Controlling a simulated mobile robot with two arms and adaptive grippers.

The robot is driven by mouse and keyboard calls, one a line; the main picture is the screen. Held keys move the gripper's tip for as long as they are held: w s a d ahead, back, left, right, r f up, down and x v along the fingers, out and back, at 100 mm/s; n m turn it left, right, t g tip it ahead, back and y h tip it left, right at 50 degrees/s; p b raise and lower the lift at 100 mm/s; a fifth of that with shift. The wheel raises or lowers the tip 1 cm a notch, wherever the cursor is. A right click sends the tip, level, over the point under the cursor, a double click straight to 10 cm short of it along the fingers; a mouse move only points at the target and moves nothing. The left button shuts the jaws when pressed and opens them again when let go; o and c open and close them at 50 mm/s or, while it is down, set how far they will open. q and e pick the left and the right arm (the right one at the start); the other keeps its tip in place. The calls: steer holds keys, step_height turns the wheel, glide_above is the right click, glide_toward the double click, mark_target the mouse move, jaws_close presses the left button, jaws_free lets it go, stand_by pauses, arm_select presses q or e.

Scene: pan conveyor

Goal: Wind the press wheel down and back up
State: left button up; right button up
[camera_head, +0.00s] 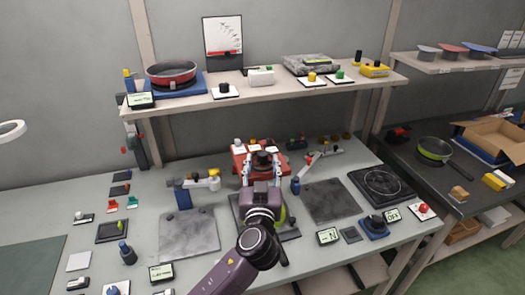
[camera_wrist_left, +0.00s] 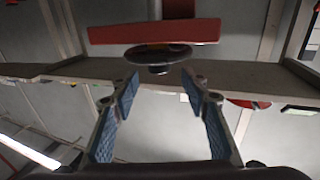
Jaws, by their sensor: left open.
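The press wheel (camera_head: 262,158) is a dark round disc on the red press (camera_head: 239,162) at the back middle of the bench. In the left wrist view the wheel (camera_wrist_left: 158,54) shows as a dark disc with a hub, in front of a red beam (camera_wrist_left: 150,31). My left gripper (camera_head: 262,168) is open, its fingers spread to either side of the wheel in the head view. In the wrist view the left gripper (camera_wrist_left: 158,82) has a clear gap between its blue pads, and the wheel appears beyond the fingertips. Contact is not visible. My right gripper is not in view.
A shelf (camera_head: 290,93) with a red pan (camera_head: 171,72) hangs above the back of the bench. Small blue-based arms (camera_head: 183,194) stand beside grey plates (camera_head: 188,235). A dark round burner (camera_head: 382,183) is at right. Several small items lie at left.

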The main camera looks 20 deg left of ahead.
mark_target(263, 158)
arm_select(q)
steer(key=x, duration=0.3)
steer(key=shift+w+f+p, duration=0.25)
steer(key=shift+p, duration=0.1)
steer(key=shift+x, duration=0.8)
steer(key=shift+s+f, duration=0.1)
steer(key=shift+f, duration=0.1)
steer(key=shift+c, duration=1.1)
jaws_close()
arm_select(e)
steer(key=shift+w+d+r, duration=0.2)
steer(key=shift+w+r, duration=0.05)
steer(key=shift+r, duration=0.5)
arm_select(q)
steer(key=shift+m+h, duration=0.3)
steer(key=shift+h, duration=0.2)
